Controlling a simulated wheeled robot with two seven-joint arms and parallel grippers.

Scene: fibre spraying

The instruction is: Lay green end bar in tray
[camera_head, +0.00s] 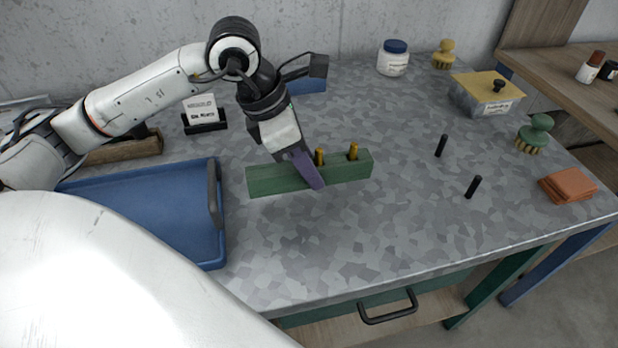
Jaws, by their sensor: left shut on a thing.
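The green end bar (345,172) is a long green block with two brass-coloured pegs on its top. It is at the middle of the table, right of the tray; I cannot tell whether it touches the tabletop. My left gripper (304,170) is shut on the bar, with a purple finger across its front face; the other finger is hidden. The blue tray (150,222) lies at the left with a dark grey handle on its right side. Its near left part is hidden behind my white body. My right gripper is not in view.
Two black pegs (441,146) (473,187) stand upright right of the bar. A jar (393,58), a lidded metal box (487,93), brushes (535,134) and folded brown cloth (567,184) line the back and right. A label stand (204,114) is behind the tray. The front middle is clear.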

